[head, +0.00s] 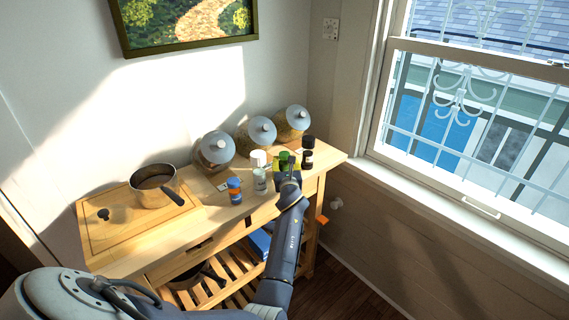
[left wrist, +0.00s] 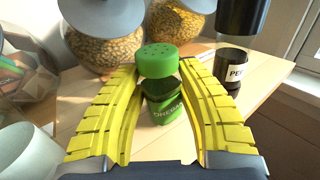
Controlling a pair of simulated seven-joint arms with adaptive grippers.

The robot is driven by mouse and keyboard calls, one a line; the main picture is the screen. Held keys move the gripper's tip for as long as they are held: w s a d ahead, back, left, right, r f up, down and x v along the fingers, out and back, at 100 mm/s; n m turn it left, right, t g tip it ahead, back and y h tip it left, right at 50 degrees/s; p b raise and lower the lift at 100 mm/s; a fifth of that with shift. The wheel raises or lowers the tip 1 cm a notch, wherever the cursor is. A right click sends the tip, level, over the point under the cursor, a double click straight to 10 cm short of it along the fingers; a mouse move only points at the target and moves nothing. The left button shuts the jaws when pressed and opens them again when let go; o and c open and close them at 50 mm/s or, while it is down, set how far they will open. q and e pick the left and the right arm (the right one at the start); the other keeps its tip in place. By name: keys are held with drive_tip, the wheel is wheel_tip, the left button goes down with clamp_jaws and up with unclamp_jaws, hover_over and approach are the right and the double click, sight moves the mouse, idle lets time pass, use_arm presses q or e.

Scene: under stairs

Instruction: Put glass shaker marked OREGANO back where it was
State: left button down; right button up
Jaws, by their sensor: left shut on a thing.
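The glass shaker marked OREGANO (left wrist: 165,108), with a green perforated cap, is upright between the yellow fingers of my left gripper (left wrist: 165,100) in the left wrist view. The fingers press on it from both sides, and its label faces the camera. In the head view my left gripper (head: 287,172) is at the right part of the wooden cart top (head: 215,212), and the shaker's green cap (head: 284,155) shows just beyond it. I cannot tell whether the shaker's base touches the wood. My right gripper is not in view.
Several large glass jars with grey lids (head: 262,131) stand along the wall. Black-topped pepper grinder (head: 307,158) is close on the right. White-capped shaker (head: 259,160) and blue shaker (head: 235,190) are left of the gripper. Pot (head: 155,187) sits on a board further left.

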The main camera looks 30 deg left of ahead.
use_arm(q)
drive_tip(key=shift+f, duration=0.15)
drive_tip(key=c, duration=0.9)
unclamp_jaws()
drive_tip(key=shift+c, duration=0.2)
